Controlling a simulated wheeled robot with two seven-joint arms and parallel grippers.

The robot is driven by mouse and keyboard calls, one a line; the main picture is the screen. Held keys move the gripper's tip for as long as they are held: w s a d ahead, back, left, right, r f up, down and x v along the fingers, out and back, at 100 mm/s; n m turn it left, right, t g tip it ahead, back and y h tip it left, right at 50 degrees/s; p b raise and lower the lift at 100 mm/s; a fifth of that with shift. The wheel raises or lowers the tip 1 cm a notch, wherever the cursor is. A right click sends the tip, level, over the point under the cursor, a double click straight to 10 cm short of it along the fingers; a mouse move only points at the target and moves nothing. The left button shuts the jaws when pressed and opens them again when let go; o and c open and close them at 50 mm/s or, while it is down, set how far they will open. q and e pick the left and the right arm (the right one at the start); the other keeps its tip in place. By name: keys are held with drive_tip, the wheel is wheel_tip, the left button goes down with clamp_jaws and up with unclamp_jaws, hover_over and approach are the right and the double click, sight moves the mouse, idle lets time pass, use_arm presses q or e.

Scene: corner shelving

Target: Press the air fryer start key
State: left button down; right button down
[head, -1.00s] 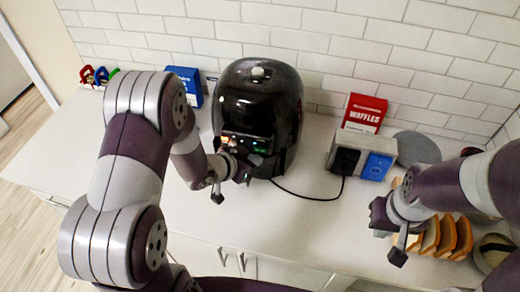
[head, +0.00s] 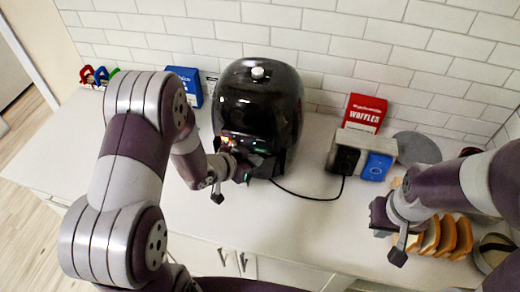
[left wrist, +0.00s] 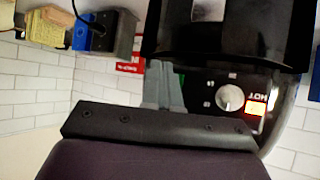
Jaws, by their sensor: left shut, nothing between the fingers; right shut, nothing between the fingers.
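The black air fryer (head: 258,105) stands against the tiled wall, its front panel low and partly behind my left gripper (head: 268,168). I cannot make out the start key. My left gripper's grey fingers (left wrist: 163,88) are closed together and empty, close in front of the panel beside the dial; contact cannot be told. My right gripper (head: 380,222) is shut and empty by the bread slices at the right.
A black and grey appliance with a blue front (head: 376,166) and a red waffles box (head: 364,112) stand right of the fryer. A blue box (head: 187,84) stands left. A black cord (head: 310,197) crosses the counter. Bread slices (head: 447,238) lie at right.

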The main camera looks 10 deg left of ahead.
use_arm(q)
drive_tip(key=shift+w, duration=0.2)
drive_tip(key=shift+w, duration=0.25)
drive_tip(key=shift+w, duration=0.35)
idle(0.4)
idle(0.4)
drive_tip(key=shift+s, duration=0.75)
drive_tip(key=s, duration=0.5)
drive_tip(key=shift+a+p, duration=0.1)
drive_tip(key=shift+p, duration=0.3)
idle(0.9)
